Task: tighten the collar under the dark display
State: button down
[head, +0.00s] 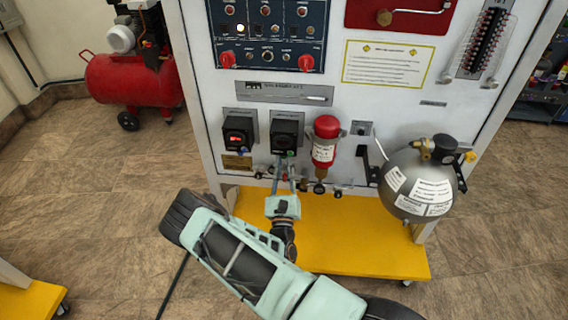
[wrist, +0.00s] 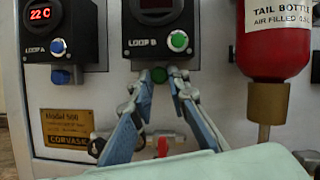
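The dark display is on the black LOOP B box (head: 286,134); the box also shows in the wrist view (wrist: 157,32), with a lit green button on its right. My gripper (head: 284,168) reaches up to the panel from below. In the wrist view its two blue-grey fingers (wrist: 160,82) stand on either side of the collar, with the tips close against its sides. The fingers hide the collar's edges, and its thread is not visible. In the head view the collar is too small to make out.
Left is the LOOP A box (wrist: 57,30), its display lit red, with a blue collar (wrist: 61,77) below. Right hangs a red tail bottle (wrist: 273,45) with a brass neck. Small red-handled valves (wrist: 163,146) sit below. A grey sphere (head: 418,186) is further right.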

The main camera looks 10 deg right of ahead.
jog(key=m, duration=0.1)
jog(key=m+h, duration=0.1)
jog(key=m, duration=0.1)
jog(key=shift+a+r+m+h+p, duration=0.1)
jog(key=shift+a+m+h+p, duration=0.05)
jog(key=shift+m+h+p, duration=0.2)
jog(key=shift+m+g+h, duration=0.5)
jog(key=shift+m+h, duration=0.35)
jog(key=shift+m, duration=0.6)
jog(key=c, duration=2.1)
grip_release()
jog(key=shift+a, duration=0.1)
jog(key=v, duration=1.2)
